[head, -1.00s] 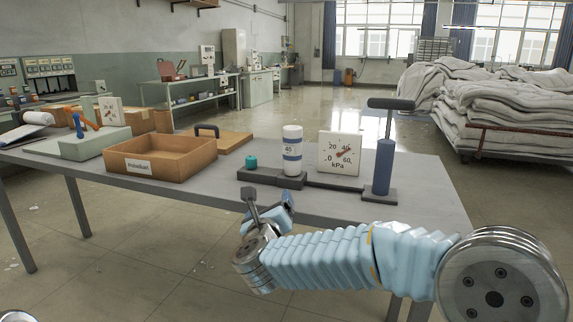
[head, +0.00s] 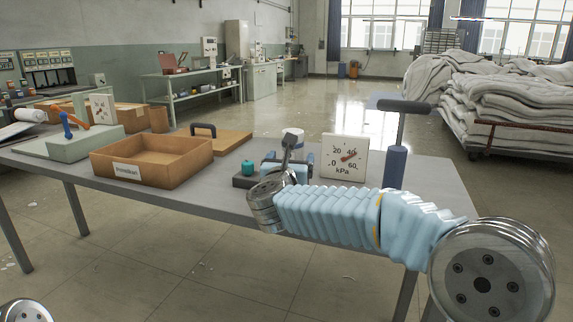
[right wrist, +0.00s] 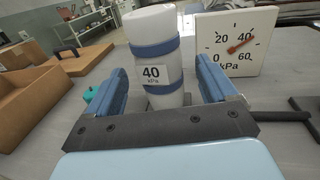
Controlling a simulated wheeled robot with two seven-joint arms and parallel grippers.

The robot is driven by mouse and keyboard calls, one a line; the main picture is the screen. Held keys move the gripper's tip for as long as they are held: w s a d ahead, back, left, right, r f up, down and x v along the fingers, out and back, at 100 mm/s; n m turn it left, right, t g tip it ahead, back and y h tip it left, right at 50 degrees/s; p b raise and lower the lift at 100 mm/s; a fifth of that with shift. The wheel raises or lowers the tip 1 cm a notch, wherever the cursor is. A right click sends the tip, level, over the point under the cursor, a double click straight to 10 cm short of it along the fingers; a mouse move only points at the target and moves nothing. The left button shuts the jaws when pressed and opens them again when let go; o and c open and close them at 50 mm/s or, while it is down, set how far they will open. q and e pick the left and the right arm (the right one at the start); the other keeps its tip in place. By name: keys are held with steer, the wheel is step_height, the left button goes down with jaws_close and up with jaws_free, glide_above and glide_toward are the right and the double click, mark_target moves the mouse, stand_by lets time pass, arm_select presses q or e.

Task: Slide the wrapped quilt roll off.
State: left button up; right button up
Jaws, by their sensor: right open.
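The wrapped quilt roll (right wrist: 157,60) is a white upright cylinder with blue bands and a "40 kPa" label. In the head view its white top (head: 293,134) shows behind my right gripper (head: 286,165), which hides most of it. In the right wrist view my right gripper (right wrist: 160,88) is open, with one blue-padded finger on each side of the roll. The roll stands between the fingers, and gaps seem to remain; contact is not clear. The roll's foot is hidden by the gripper. My left gripper is out of view.
Right of the roll stand a pressure gauge (head: 344,157) and a blue hand pump (head: 396,165). A teal cap (head: 248,168) sits left of it. A brown open tray (head: 125,180) and a handled board (head: 222,140) lie further left on the grey table (head: 215,193).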

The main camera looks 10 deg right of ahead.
mark_target(294, 131)
steer(key=p+x, duration=0.1)
steer(key=x, duration=0.4)
steer(key=shift+w, duration=0.2)
steer(key=c, duration=1.1)
steer(key=shift+r+p, duration=0.9)
steer(key=shift+r, duration=0.6)
steer(key=shift+r+p, duration=0.4)
steer(key=shift+r, duration=0.85)
